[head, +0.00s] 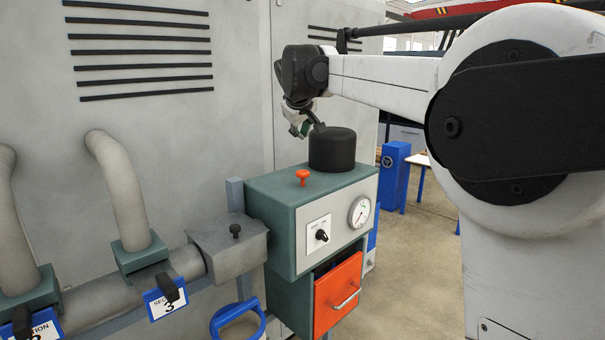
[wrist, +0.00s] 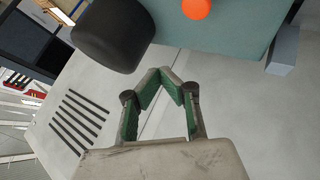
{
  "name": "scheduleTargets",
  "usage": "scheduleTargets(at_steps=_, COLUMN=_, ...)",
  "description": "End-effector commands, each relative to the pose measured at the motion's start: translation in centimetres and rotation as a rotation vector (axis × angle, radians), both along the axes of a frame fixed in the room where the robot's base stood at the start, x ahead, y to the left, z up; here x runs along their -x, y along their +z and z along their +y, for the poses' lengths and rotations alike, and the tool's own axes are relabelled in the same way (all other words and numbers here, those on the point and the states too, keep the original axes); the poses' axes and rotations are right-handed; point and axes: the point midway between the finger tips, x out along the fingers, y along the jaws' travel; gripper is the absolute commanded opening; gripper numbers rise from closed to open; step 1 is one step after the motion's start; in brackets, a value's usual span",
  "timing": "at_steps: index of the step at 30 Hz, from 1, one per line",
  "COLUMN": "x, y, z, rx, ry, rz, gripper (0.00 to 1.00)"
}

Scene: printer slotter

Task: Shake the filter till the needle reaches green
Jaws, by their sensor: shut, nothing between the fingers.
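A teal filter box (head: 262,195) with a grey front stands against the grey cabinets. A black cylinder (head: 332,150) and an orange knob (head: 303,175) are on its top; the wrist view also shows the cylinder (wrist: 112,35) and the knob (wrist: 197,9). A round gauge (head: 360,212) is on the front; its needle is too small to read surely. A black rotary switch (head: 321,235) sits left of the gauge. My gripper (head: 304,128) is at the back left of the cylinder, above the box top. In the wrist view, its green-padded fingers (wrist: 165,75) meet at the tips, empty.
An orange drawer (head: 338,295) with a metal handle is under the front panel. A blue handle (head: 237,320) and grey pipes (head: 120,190) with section labels stand at left. Vented cabinets (head: 160,100) are close behind. Open floor (head: 425,235) lies at right.

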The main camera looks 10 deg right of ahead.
Motion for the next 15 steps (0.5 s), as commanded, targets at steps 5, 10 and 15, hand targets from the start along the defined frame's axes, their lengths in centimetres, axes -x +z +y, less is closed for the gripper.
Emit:
scheduleTargets(at_steps=5, x=0.0, y=-1.9, z=0.0, rx=0.000, ry=0.000, rz=0.000, gripper=0.00)
scheduleTargets(at_steps=10, x=0.0, y=-4.0, z=0.0, rx=0.000, ry=0.000, rz=0.000, gripper=0.00)
scheduleTargets(at_steps=15, x=0.0, y=-6.2, z=0.0, rx=0.000, ry=0.001, rz=-0.001, gripper=0.00)
